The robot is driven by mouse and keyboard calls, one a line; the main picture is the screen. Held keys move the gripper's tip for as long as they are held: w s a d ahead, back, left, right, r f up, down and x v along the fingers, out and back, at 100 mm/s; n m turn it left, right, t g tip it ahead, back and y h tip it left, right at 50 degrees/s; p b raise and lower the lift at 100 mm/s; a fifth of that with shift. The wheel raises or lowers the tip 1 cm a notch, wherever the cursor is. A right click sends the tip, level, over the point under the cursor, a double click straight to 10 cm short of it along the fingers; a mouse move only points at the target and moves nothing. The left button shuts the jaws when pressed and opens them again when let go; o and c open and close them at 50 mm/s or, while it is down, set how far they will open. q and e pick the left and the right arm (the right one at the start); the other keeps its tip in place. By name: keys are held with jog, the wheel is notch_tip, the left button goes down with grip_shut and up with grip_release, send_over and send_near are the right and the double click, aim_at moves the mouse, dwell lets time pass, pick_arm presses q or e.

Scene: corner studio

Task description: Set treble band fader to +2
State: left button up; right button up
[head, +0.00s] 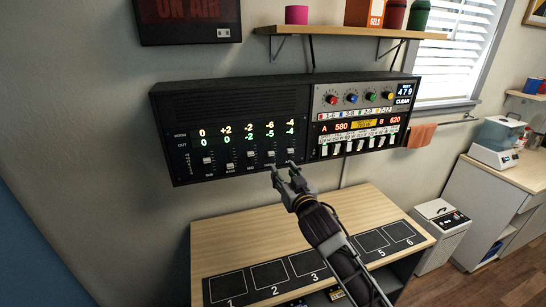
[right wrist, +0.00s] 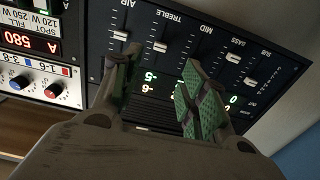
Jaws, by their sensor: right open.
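The treble fader (head: 271,153) is the fourth of the row on the black left half of the wall console. In the right wrist view, which is upside down, its light cap (right wrist: 160,46) shows below the TREBLE label. The treble readouts (right wrist: 149,82) show -6 and -5. My right gripper (head: 285,169) is open at the console's lower edge, below the treble and air faders. In the right wrist view its fingers (right wrist: 158,62) lie on either side of the treble column, with nothing between them. I cannot tell whether they touch the panel. My left gripper is out of view.
The air fader (right wrist: 120,35) is close beside one finger; the other finger covers part of the mid column. The console's right half has knobs and switches (head: 360,145). A wooden table (head: 350,206) with numbered black squares stands below. A shelf (head: 350,31) hangs above.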

aim_at(272, 154)
jog(key=shift+p+x, duration=0.85)
jog(key=shift+x, duration=4.85)
jog(key=shift+c, duration=0.4)
grip_shut()
